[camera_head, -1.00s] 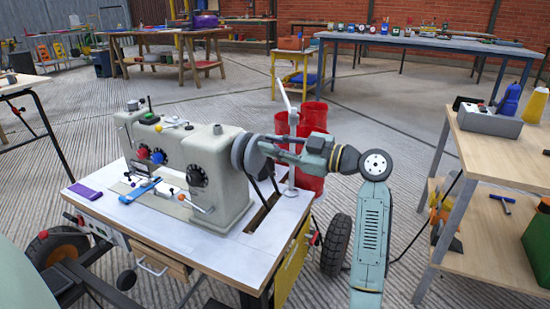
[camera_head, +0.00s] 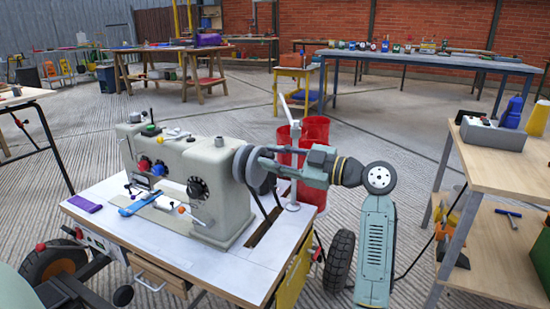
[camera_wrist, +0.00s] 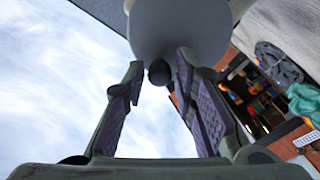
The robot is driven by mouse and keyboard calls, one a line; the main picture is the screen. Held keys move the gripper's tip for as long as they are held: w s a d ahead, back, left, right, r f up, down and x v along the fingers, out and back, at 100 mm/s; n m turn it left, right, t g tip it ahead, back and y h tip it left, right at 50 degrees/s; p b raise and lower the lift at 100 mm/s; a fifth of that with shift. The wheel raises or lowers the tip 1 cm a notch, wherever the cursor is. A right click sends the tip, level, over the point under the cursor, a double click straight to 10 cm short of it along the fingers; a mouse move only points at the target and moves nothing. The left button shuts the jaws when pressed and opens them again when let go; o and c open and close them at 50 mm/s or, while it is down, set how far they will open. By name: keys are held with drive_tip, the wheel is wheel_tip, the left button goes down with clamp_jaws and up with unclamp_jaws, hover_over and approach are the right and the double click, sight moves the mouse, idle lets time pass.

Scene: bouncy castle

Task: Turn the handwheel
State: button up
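The grey handwheel (camera_head: 240,165) is on the right end of a beige sewing machine (camera_head: 220,168) on a white-topped table. My gripper (camera_head: 264,158) is at its right side in the head view, and hides part of it. In the wrist view a large rounded grey shape, seemingly the handwheel (camera_wrist: 180,28), fills the top middle. My gripper (camera_wrist: 159,64) has its two fingers apart there, with the tips at the shape's lower edge. A small dark knob (camera_wrist: 158,73) lies between the fingertips. I cannot tell whether the fingers touch the wheel.
A white lamp-like post (camera_head: 291,150) and red bins (camera_head: 316,130) stand just behind my gripper. A purple item (camera_head: 85,203) lies on the table's left. A wooden workbench (camera_head: 505,150) stands to the right. Ribbed floor is open between the benches.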

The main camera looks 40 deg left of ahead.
drive_tip(key=shift+o, duration=0.9)
drive_tip(key=v, duration=1.2)
